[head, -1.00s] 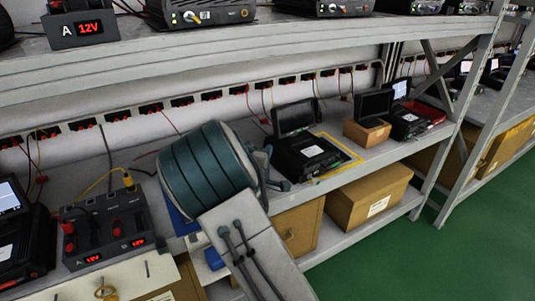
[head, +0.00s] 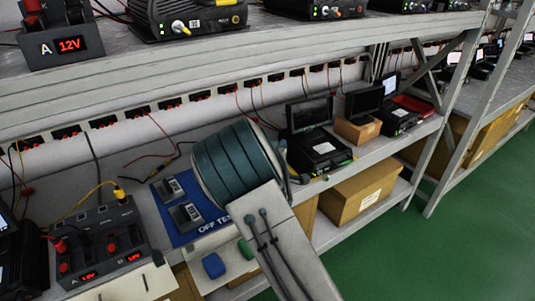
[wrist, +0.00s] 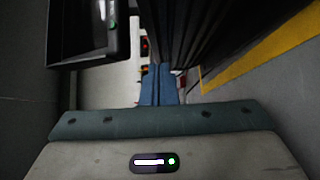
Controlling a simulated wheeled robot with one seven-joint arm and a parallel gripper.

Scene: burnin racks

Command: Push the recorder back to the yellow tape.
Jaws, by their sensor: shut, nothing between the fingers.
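The black recorder (head: 322,155), with a white label and a raised dark screen (head: 309,114), stands on the middle shelf. Only a small part of the yellow tape shows beside it in the head view; the wrist view shows a broad yellow tape strip (wrist: 262,64) on the grey shelf, right of a dark ribbed body (wrist: 205,38) that looks like the recorder. My gripper (wrist: 158,84) has its blue fingers shut together and empty, close beside that body. Contact is unclear. In the head view my arm mostly hides the gripper, at the recorder's near left.
A brown box (head: 357,131) with a screen stands close right of the recorder. A blue mat (head: 160,207) with small devices lies left of my arm. A red-lit power unit (head: 100,245) is further left. The upper shelf (head: 220,55) overhangs. Green floor (head: 390,250) is open at right.

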